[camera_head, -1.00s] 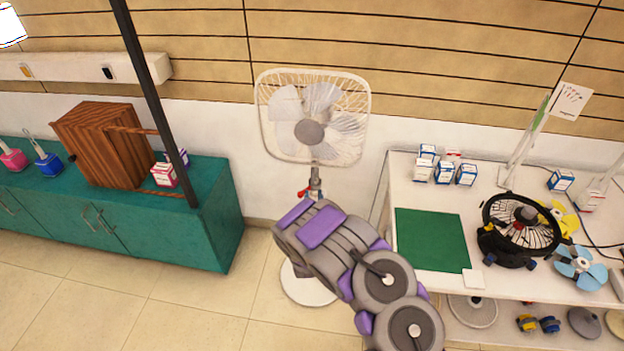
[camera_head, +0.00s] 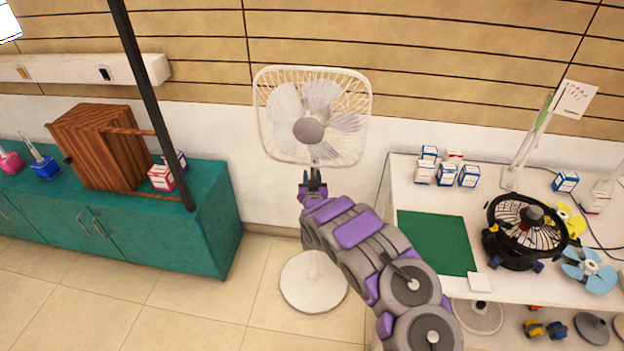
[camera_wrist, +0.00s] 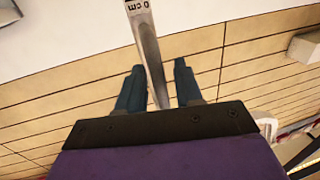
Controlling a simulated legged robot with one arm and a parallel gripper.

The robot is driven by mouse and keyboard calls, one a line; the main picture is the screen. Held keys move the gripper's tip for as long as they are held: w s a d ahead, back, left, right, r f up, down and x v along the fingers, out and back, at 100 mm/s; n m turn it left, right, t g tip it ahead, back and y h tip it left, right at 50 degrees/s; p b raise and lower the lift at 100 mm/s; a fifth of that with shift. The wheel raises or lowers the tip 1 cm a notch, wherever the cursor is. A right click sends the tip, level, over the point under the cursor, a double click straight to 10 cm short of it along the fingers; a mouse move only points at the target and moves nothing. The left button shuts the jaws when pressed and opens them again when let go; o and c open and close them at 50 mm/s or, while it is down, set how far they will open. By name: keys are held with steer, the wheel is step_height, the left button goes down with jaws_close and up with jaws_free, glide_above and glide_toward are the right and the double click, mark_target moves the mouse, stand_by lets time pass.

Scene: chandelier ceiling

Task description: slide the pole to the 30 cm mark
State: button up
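A white standing fan (camera_head: 309,130) stands against the wall, its round base (camera_head: 312,285) on the floor. Its pole is mostly hidden behind my arm in the head view. In the wrist view the metal pole (camera_wrist: 145,40) runs between my fingers, with a printed white label ending in "0 cm" near the top edge; the full number is cut off. My gripper (camera_head: 313,180) is just below the fan head; the wrist view also shows my gripper (camera_wrist: 159,68) with its dark fingers apart on either side of the pole. A gap shows at the right finger.
A green cabinet (camera_head: 150,240) with a wooden box (camera_head: 97,150) and a dark upright post (camera_head: 150,90) stands at left. A white table (camera_head: 400,180) with a green mat (camera_head: 435,240) and a black fan (camera_head: 522,230) is at right. Floor between them is clear.

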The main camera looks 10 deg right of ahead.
jaws_close()
stand_by(0.3)
stand_by(0.3)
